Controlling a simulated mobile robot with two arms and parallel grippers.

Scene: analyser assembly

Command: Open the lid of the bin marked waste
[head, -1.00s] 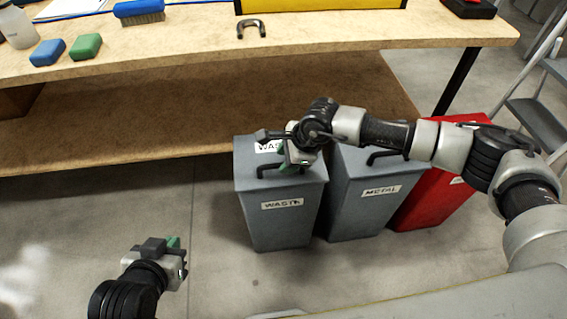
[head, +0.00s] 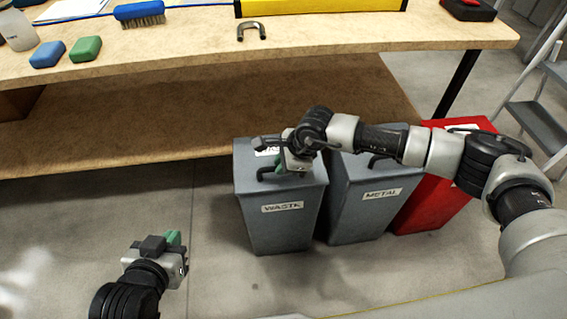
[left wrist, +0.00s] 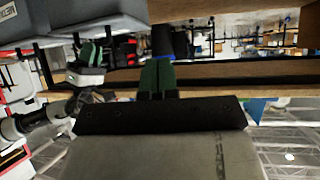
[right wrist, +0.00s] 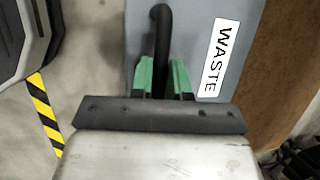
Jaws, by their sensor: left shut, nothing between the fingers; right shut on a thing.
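The grey waste bin (head: 281,220) stands on the floor with a WASTE label on its front. Its lid (head: 312,176) looks closed and has a dark handle (head: 268,173). My right gripper (head: 285,165) is over the lid at the handle. In the right wrist view its green fingers (right wrist: 163,78) are shut around the dark handle bar (right wrist: 161,40), beside the lid's WASTE label (right wrist: 219,58). My left gripper (head: 173,240) is shut and empty, low at the left, apart from the bin. Its green fingers (left wrist: 157,76) are together in the left wrist view.
A grey METAL bin (head: 365,215) and a red bin (head: 428,205) stand close to the right. A wooden workbench (head: 190,65) with a lower shelf (head: 150,125) is behind the bins. A step ladder (head: 540,120) is at the far right. The floor left of the bin is clear.

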